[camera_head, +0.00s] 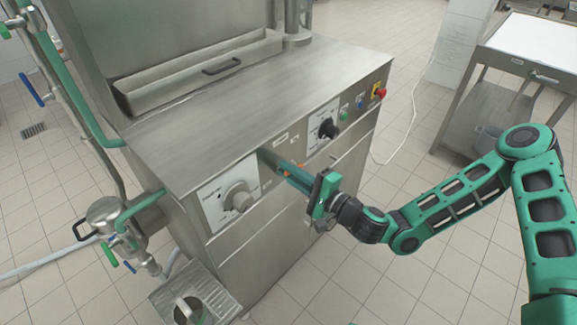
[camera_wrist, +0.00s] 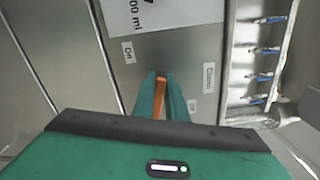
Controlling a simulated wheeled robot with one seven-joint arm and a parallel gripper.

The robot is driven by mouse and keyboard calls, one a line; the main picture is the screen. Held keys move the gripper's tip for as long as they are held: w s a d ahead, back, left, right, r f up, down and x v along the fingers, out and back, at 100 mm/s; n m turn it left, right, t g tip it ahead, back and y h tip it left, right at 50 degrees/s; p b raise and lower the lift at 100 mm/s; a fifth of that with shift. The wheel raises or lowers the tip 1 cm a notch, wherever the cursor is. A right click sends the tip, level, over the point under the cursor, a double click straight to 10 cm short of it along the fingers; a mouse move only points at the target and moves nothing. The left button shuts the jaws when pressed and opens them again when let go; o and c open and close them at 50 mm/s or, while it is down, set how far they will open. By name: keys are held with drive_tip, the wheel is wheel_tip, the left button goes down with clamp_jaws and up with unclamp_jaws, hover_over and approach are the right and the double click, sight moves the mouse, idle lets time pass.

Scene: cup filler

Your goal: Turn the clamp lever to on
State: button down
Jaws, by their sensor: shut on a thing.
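The clamp lever (camera_wrist: 160,84) is a narrow orange bar on the steel front panel. In the wrist view it lies between the green fingers of my gripper (camera_wrist: 161,95), which is shut on it. An "On" label (camera_wrist: 128,52) is on the panel up and to the left, an "Off" label (camera_wrist: 193,105) to the right, and a "Clamp" label (camera_wrist: 208,77) further right. The fingers hide part of the lever, so I cannot tell which label it points to. In the head view my gripper (camera_head: 283,170) reaches the panel between two dials.
A large grey dial (camera_head: 238,196) sits left of my gripper and a black dial (camera_head: 327,129) to its right. A red emergency button (camera_head: 380,93) is at the panel's right end. A steel drip tray (camera_head: 193,296) juts out low at the left.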

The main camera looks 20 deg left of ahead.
drive_tip(key=shift+w+f+n, duration=0.1)
drive_tip(key=shift+f+n, duration=0.3)
drive_tip(key=shift+n, duration=0.35)
drive_tip(key=shift+w+f+n, duration=0.1)
drive_tip(key=shift+f+n, duration=0.25)
drive_tip(key=shift+n, duration=0.4)
drive_tip(key=c, duration=1.8)
unclamp_jaws()
drive_tip(key=shift+f, duration=0.1)
drive_tip(key=shift+s, duration=0.15)
drive_tip(key=shift+s+d, duration=0.1)
drive_tip(key=v, duration=1)
drive_tip(key=shift+d, duration=0.3)
